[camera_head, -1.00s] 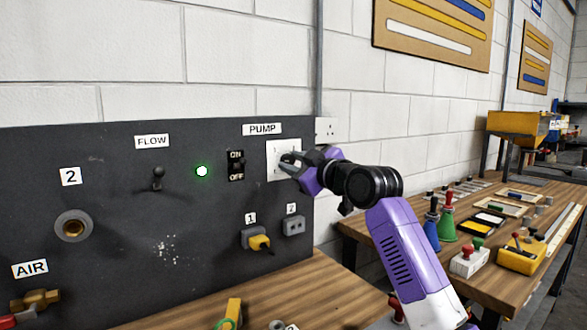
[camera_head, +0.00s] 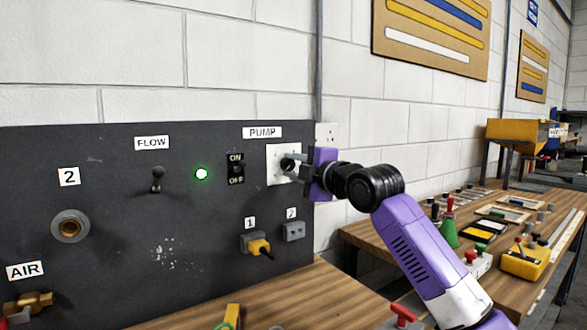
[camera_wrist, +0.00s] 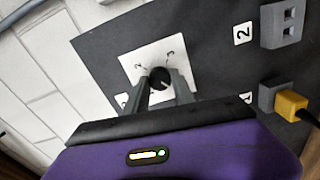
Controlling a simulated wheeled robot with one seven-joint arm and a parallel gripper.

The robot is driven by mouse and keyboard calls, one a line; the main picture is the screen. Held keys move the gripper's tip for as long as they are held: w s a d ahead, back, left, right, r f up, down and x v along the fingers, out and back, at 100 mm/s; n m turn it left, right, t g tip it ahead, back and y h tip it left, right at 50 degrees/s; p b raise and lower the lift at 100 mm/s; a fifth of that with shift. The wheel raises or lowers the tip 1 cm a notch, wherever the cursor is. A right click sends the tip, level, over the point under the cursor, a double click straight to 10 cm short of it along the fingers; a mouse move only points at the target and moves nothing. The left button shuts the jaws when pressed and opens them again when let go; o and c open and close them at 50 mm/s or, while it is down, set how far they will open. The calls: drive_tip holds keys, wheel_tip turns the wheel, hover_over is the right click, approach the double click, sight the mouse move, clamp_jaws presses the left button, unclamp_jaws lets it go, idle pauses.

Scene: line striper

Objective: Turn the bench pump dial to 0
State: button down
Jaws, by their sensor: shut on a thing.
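The pump dial (camera_head: 288,164) is a round black knob on a white square plate (camera_head: 273,176) under the PUMP label (camera_head: 262,132). In the wrist view the dial (camera_wrist: 160,78) sits between my two fingertips, with the numbers 2 and 3 showing on the plate (camera_wrist: 150,56) above it. My gripper (camera_head: 290,166) reaches in from the right and is shut on the dial; it also shows in the wrist view (camera_wrist: 161,88). The dial's pointer and its exact setting are too small to tell.
The dark panel (camera_head: 110,170) also bears an ON/OFF switch (camera_head: 236,168), a lit green lamp (camera_head: 201,174), a FLOW lever (camera_head: 157,180) and a yellow plug (camera_head: 259,247) below the dial. A wooden bench (camera_head: 330,290) runs beneath. A second bench with tools stands at the right.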

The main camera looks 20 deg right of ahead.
drive_tip(key=shift+f+n, duration=0.2)
drive_tip(key=shift+n, duration=0.4)
drive_tip(key=c, duration=1.1)
unclamp_jaws()
drive_tip(key=shift+r, duration=0.15)
drive_tip(key=shift+o, duration=0.2)
drive_tip(key=v, duration=0.7)
drive_tip(key=shift+s+d, duration=0.15)
drive_tip(key=shift+s, duration=0.2)
